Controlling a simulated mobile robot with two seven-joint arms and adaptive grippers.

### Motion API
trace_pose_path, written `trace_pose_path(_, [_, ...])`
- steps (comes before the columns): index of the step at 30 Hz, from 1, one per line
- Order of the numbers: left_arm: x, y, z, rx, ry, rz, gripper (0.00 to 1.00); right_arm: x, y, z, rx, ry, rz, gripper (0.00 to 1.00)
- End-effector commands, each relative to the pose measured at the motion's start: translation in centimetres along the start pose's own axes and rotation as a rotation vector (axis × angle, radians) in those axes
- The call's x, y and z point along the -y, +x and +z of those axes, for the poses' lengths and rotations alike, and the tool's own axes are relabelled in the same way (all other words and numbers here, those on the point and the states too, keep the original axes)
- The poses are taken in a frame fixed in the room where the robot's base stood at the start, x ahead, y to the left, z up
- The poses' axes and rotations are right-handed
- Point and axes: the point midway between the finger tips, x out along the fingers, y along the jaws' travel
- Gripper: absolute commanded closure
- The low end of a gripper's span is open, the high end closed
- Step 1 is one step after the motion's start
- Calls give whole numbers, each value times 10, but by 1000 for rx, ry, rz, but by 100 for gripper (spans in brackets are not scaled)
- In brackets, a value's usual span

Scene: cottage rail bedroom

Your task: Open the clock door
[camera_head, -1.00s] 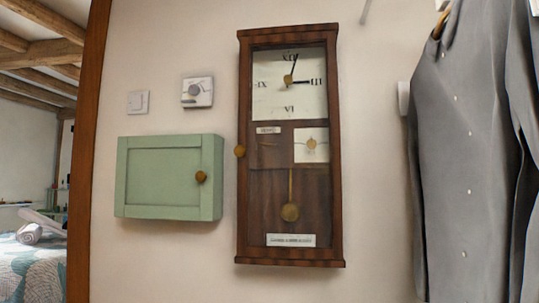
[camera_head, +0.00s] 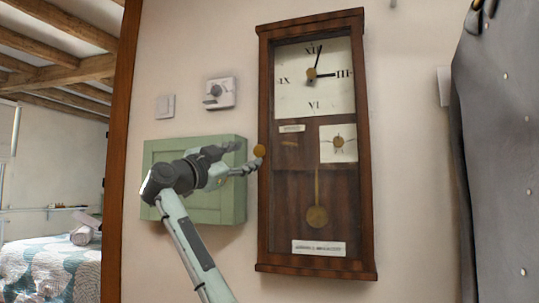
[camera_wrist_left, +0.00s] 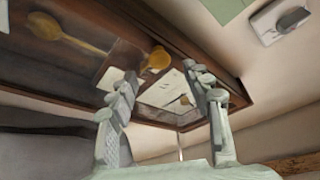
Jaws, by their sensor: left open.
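The wooden wall clock (camera_head: 366,200) hangs upright in the head view, its door closed as far as I can see. Its round brass knob (camera_head: 259,151) is on the door's left edge. My left gripper (camera_head: 242,158) is open just left of the knob, with its fingers pointing toward it. In the left wrist view, the knob (camera_wrist_left: 157,60) shows between the two open fingers (camera_wrist_left: 163,80), and I see no grip on it. The brass pendulum (camera_head: 317,217) hangs behind the door. My right gripper is not in view.
A green wall cabinet (camera_head: 232,205) is left of the clock, partly hidden behind my left arm. A thermostat (camera_head: 220,92) and a switch (camera_head: 165,106) are above it. A grey coat (camera_head: 500,170) hangs at the right. Bare wall separates clock and coat.

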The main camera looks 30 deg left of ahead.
Motion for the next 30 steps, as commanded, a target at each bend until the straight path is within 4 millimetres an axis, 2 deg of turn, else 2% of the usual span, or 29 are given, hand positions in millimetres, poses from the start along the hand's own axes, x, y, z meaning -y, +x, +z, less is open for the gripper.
trace_pose_path(3, [0,20,-4,-2,-3,4,50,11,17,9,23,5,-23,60])
trace_pose_path(12, [0,62,-2,-1,-2,3,50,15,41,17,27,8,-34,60])
trace_pose_path(23, [-1,69,0,2,0,1,50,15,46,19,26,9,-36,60])
trace_pose_path(30, [-2,69,0,1,0,2,78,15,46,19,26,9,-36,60])
